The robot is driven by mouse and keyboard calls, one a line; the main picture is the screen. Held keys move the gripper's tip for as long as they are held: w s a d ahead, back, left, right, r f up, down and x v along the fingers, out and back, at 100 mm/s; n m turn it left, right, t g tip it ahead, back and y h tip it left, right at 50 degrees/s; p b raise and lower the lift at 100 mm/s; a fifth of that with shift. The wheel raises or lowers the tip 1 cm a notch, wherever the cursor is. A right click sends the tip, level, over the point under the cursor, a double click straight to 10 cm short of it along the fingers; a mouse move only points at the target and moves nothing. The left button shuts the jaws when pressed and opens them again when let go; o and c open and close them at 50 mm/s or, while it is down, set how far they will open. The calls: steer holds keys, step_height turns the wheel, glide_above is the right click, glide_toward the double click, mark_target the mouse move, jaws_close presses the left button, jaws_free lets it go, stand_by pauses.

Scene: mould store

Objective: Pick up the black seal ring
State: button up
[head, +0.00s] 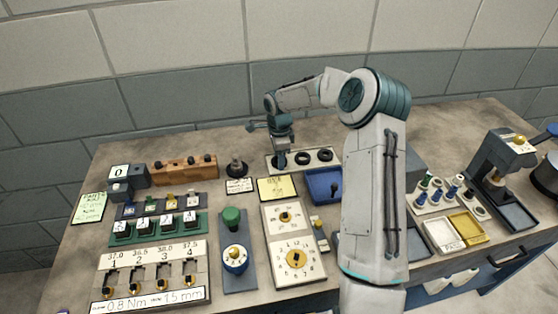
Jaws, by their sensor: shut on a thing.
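A pale tray (264,161) on the bench holds black rings in a row. One black ring (302,158) lies in the middle and another black ring (325,154) lies at the right. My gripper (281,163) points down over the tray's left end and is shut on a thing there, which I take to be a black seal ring. The gripper hides the held ring almost fully, so I cannot tell whether it is clear of the tray.
A blue bin (313,192) stands just in front of the tray. A dark round part (237,168) and a wooden block (183,168) are to the left. A yellow note (277,188) lies in front. Devices crowd the front left; bench space behind the tray is clear.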

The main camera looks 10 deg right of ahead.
steer(key=shift+r, duration=0.45)
steer(key=r, duration=0.1)
steer(key=d+r+b, duration=0.1)
steer(key=r, duration=0.1)
steer(key=shift+s+r+b, duration=0.1)
steer(key=shift+r+b, duration=0.2)
steer(key=s+d+r, duration=0.3)
steer(key=d+r, duration=0.6)
steer(key=d, duration=0.1)
steer(key=shift+s+r, duration=0.25)
steer(key=shift+s, duration=0.15)
